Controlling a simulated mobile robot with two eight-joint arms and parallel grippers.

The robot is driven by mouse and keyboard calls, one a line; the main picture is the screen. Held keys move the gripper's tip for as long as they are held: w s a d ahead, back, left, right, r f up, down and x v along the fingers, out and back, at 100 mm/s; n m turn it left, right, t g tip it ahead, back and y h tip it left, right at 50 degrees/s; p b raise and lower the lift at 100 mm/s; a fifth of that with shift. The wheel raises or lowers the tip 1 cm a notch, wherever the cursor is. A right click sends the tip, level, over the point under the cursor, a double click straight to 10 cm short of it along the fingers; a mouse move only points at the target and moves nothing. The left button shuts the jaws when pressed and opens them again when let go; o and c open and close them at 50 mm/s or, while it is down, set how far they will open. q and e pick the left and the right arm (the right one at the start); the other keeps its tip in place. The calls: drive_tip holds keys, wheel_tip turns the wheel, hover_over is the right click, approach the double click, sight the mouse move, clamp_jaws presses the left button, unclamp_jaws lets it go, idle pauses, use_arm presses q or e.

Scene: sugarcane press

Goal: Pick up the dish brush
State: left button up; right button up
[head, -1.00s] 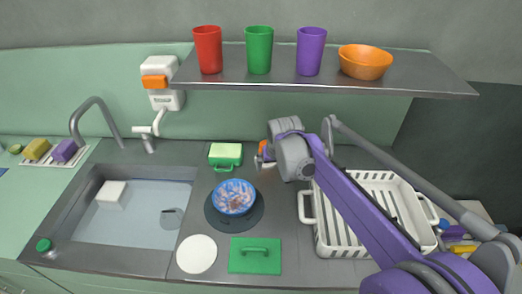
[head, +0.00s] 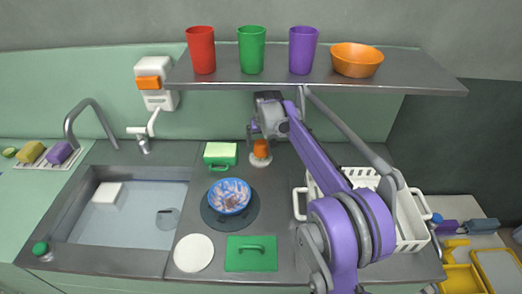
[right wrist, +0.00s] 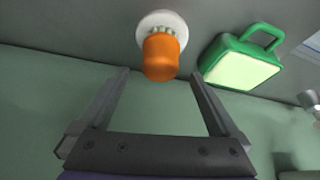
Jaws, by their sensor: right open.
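The dish brush (head: 261,147) has a rounded orange handle and pale greenish bristles. It stands upright on a small white round dish (head: 261,160) at the back of the counter. My right gripper (head: 258,134) is just behind and above the brush, partly hidden by its own wrist. In the right wrist view, the open fingers (right wrist: 160,73) reach toward the brush (right wrist: 161,57). The orange handle shows between and just beyond the fingertips, with nothing gripped. My left gripper is not in view.
A green box with a pale yellow face (head: 220,153) stands just left of the brush. A blue bowl (head: 230,196) sits in front. A white dish rack (head: 299,204) is to the right, under my arm. A shelf (head: 320,76) with cups and an orange bowl hangs above.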

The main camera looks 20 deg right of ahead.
sight(261, 142)
drive_tip(key=x, duration=0.4)
drive_tip(key=shift+f, duration=0.2)
clamp_jaws()
drive_tip(key=shift+r, duration=0.7)
wheel_tip(261, 142, up, 2)
drive_tip(key=shift+r, duration=0.25)
drive_tip(key=s+a, duration=0.2)
drive_tip(key=s, duration=0.6)
drive_tip(key=s+a, duration=0.2)
drive_tip(key=s, duration=0.7)
drive_tip(key=shift+s+a+f+b, duration=0.15)
drive_tip(key=shift+s+a+b, duration=0.1)
drive_tip(key=shift+b, duration=0.05)
drive_tip(key=c, duration=0.6)
unclamp_jaws()
drive_tip(key=c, duration=0.7)
